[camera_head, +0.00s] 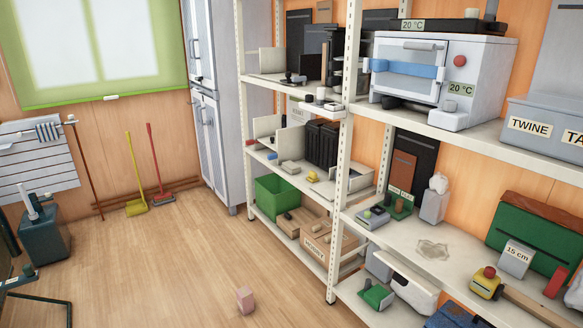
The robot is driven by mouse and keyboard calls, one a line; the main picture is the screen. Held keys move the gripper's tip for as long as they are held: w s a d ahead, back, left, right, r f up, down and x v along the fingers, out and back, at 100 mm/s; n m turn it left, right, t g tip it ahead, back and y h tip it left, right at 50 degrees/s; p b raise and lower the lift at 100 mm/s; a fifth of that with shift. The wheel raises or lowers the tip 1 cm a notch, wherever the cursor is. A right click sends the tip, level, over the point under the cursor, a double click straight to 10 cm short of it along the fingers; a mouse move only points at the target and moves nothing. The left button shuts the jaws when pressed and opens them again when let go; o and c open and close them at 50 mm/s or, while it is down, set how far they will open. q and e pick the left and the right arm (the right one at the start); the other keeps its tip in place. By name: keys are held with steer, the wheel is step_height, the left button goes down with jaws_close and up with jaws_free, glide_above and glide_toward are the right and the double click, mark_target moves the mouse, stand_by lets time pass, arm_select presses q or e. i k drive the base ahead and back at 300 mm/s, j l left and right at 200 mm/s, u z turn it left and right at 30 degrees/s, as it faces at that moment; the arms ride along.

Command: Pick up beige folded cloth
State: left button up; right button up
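A flat, crumpled beige-grey thing (432,250) lies on the middle shelf board of the right-hand rack. It looks like the folded cloth, but its pale colour blends with the board and I cannot be sure. Bare board surrounds it. Neither of my grippers is in view.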

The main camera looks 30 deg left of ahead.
mark_target(290, 166)
steer(key=i+j, duration=0.6)
steer(key=i, duration=0.15)
steer(key=i+j, duration=0.6)
steer(key=i, duration=0.2)
